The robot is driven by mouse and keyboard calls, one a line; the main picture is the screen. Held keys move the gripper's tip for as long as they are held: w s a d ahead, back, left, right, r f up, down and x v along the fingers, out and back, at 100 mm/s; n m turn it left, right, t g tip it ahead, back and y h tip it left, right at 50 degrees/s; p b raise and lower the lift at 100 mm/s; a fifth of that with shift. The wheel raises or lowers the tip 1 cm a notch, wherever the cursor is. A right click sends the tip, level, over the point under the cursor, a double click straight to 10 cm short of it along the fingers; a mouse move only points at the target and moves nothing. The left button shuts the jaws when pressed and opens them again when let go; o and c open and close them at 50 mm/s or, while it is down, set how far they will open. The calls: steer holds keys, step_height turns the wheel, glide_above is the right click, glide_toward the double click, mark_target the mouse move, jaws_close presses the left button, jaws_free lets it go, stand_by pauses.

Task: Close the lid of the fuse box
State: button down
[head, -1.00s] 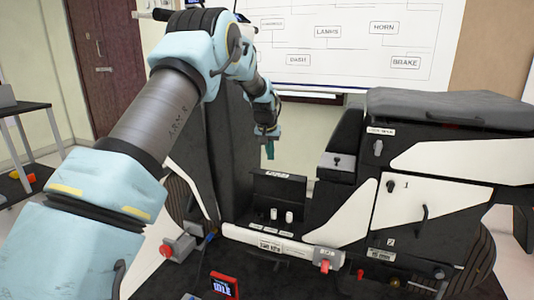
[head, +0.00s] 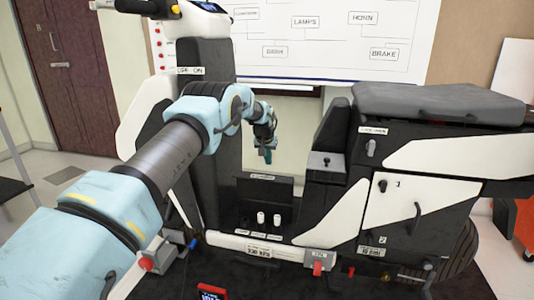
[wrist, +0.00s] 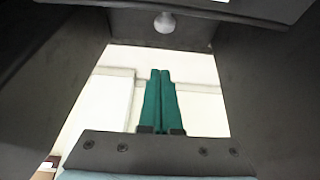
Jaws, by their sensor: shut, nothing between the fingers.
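The fuse box (head: 246,218) is a low black box in the step-through of the scooter-like rig. Its black lid (head: 264,193) stands up at the back, open, with a small white label along its top edge. Two white cylinders (head: 269,218) stand upright in front of the lid. My gripper (head: 267,156) points down a little above the lid's top edge, apart from it in the picture; its depth relative to the lid is hard to tell. In the wrist view its green fingers (wrist: 161,102) are shut together and empty.
The dark front column (head: 212,130) rises left of the box and the seat body (head: 375,185) stands right of it. A red switch (head: 318,267) and a red-ended block (head: 148,262) sit low in front. A whiteboard (head: 330,40) hangs behind.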

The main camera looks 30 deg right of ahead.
steer(key=shift+s+a+f+p, duration=0.75)
steer(key=shift+s+a+f, duration=0.3)
steer(key=shift+s+f, duration=0.1)
steer(key=shift+s+a, duration=0.1)
steer(key=shift+s, duration=0.05)
steer(key=shift+s+a+r+b, duration=0.1)
steer(key=shift+s+a+b, duration=0.1)
steer(key=shift+b, duration=0.15)
